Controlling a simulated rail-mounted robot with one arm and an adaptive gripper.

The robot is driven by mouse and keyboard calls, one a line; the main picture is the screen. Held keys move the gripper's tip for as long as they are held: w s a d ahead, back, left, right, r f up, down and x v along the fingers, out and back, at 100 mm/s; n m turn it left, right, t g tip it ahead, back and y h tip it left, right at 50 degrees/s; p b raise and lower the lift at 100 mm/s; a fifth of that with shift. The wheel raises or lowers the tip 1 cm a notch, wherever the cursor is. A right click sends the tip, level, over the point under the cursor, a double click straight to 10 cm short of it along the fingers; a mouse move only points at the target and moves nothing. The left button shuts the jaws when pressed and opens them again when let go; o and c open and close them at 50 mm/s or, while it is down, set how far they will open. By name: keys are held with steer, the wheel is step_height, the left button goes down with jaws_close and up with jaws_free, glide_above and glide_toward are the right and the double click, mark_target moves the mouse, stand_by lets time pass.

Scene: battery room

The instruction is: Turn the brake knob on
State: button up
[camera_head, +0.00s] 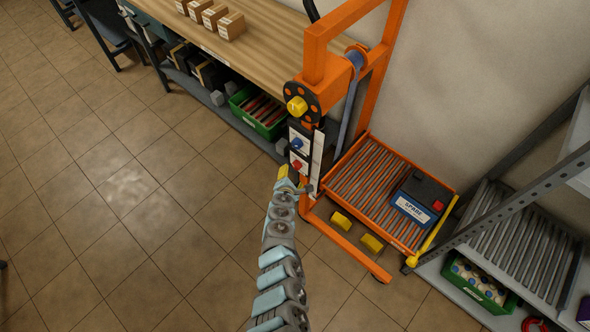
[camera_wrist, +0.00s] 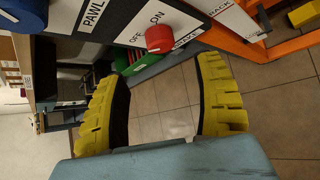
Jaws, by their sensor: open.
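The red brake knob (camera_wrist: 159,39) sits on a white plate marked OFF and ON, with a label beside it that seems to read BRAKE. It also shows on the orange lift's front post in the head view (camera_head: 297,165). I cannot tell which mark the knob points to. My gripper (camera_wrist: 162,68) has its two yellow ribbed fingers spread apart with nothing between them. The knob is ahead of the fingertips, between their lines, and looks apart from them. In the head view my gripper (camera_head: 287,178) is just below and left of the knob, partly hidden by my wrist.
A blue knob (camera_head: 296,143), with a PAWL label in the wrist view, sits above the red one. A roller bed (camera_head: 365,180) carries a battery (camera_head: 420,199). Floor at left is clear.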

mark_target(295, 167)
steer(key=b+x, duration=0.4)
steer(key=x, duration=0.1)
steer(key=shift+s+d+f+b, duration=0.1)
steer(key=shift+s+f+b, duration=0.15)
steer(key=shift+b, duration=0.15)
steer(key=b+x, duration=0.4)
steer(key=shift+r, duration=0.1)
steer(key=shift+w, duration=0.15)
steer(key=shift+r, duration=0.1)
steer(key=c, duration=1.2)
